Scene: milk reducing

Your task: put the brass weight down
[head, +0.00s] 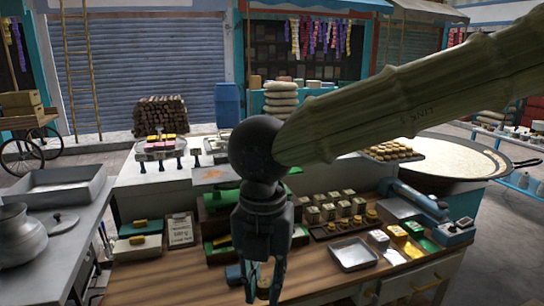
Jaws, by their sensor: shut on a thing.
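My gripper (264,294) hangs at the lower middle of the head view, over the front of the wooden worktop (310,280). Its dark fingers are shut on a small brass weight (262,284), partly hidden between them. I cannot tell whether the weight touches the wood below. Several other brass weights (371,215) stand in a row in a dark holder to the right, in front of several small square tins (330,211).
A shallow metal tray (353,255) lies right of my gripper, with coloured packets (413,250) and a blue device (455,232) beyond. A green box (216,225) stands behind left. A wide milk pan (455,158) is at the back right. Bare wood shows around the tray.

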